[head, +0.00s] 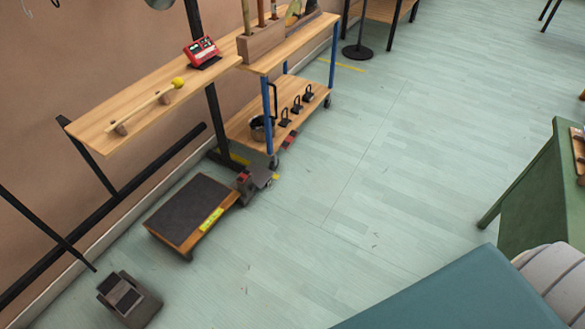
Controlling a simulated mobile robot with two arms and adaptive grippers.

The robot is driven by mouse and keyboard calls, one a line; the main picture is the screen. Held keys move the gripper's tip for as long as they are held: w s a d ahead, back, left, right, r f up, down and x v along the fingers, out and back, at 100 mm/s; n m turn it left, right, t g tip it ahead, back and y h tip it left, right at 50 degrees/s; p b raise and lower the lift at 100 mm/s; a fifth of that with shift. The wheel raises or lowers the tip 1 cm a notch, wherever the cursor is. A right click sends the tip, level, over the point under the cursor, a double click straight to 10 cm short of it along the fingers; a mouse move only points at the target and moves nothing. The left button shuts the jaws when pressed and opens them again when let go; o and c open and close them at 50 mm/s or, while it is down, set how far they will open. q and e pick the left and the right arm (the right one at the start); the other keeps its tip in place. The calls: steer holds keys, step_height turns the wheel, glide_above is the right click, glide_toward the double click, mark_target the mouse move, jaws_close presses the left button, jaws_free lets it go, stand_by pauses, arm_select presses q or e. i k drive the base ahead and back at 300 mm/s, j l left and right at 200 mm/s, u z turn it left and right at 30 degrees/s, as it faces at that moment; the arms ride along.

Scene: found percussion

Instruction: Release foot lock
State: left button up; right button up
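A wheeled cart with blue posts and a wooden lower shelf (243,127) stands against the wall at upper centre. A small red part (289,141) shows low at its front edge near a caster (273,161); I cannot tell for sure that it is the foot lock. A dark grey pedal-like device (252,183) with a reddish part sits at the right end of a low platform (190,206). Its finer parts are too small to read. Neither of my grippers is in view.
A wall shelf (140,104) holds a yellow-headed mallet (178,83) and a red device (202,50). A grey box with black pads (136,306) lies at bottom left. A green table (545,190) and teal surface (460,296) stand at right. The middle floor is clear.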

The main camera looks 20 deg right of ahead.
mark_target(246, 173)
steer(key=z, duration=0.3)
steer(key=i+l+u, duration=0.2)
steer(key=i, duration=0.95)
steer(key=j, duration=0.1)
